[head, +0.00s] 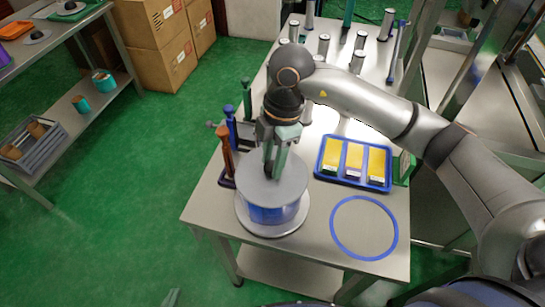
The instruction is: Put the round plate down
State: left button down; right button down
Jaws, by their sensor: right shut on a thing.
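The round plate (280,190) is a grey disc at the front of the table. My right gripper (269,166) points down at its top and is shut on it; the exact grip is partly hidden by the fingers. A blue cylindrical part (270,214) shows beneath the disc, above a wider pale round base (244,222). I cannot tell whether the disc touches the blue part. What seems to be a tip of my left gripper (172,297) shows at the bottom edge, away from the table.
A blue ring (364,256) marks a bare spot at the table's front right. Behind it is a blue tray (353,184) with yellow compartments. Coloured upright tools (227,150) stand at the left edge. Several metal cylinders (323,45) stand at the back.

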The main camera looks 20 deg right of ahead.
jog(key=shift+c, duration=2.4)
grip_release()
notch_tip(320, 180, up, 13)
jog(key=d, duration=0.1)
jog(key=shift+w+d, duration=0.2)
jog(key=shift+d, duration=0.2)
